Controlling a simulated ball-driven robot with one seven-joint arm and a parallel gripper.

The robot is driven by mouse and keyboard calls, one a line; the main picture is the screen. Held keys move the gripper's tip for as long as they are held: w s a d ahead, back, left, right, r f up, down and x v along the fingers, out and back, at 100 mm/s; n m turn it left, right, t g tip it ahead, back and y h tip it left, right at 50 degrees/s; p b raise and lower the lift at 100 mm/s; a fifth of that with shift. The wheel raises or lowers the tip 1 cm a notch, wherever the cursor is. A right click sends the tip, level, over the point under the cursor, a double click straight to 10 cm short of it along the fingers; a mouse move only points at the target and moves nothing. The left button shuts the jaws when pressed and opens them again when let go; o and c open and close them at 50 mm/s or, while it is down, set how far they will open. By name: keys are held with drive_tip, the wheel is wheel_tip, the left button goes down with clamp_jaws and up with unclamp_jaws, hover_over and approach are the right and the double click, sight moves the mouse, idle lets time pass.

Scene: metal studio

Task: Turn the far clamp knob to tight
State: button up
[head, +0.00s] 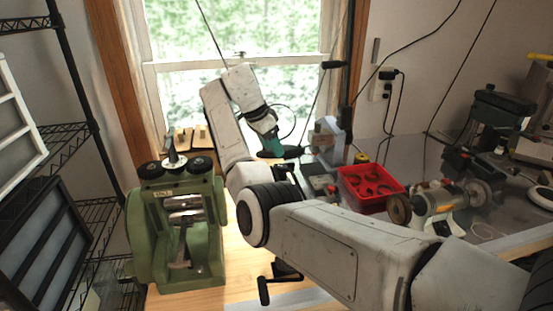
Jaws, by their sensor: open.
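A green rolling mill (177,230) stands upright at the left of the wooden bench. It carries two black round knobs on top, a left one (151,170) and a right one (200,165), with a metal spindle (174,160) between them. I cannot tell which knob is the far clamp knob, nor how tight any is. My arm bends up in front of the window and back down. My gripper (277,150) is at its end, small and dark near a teal part, behind the bench middle. It is open and apart from the mill. Its fingertips are hard to make out.
A red tray (371,188) of dark rings sits right of my arm. A polishing motor (440,204) stands further right, with a dark green machine (497,125) behind it. A black wire rack (100,215) is at the left. Bare wood shows around the mill.

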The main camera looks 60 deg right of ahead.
drive_tip(key=shift+v, duration=1.5)
drive_tip(key=shift+f, duration=0.1)
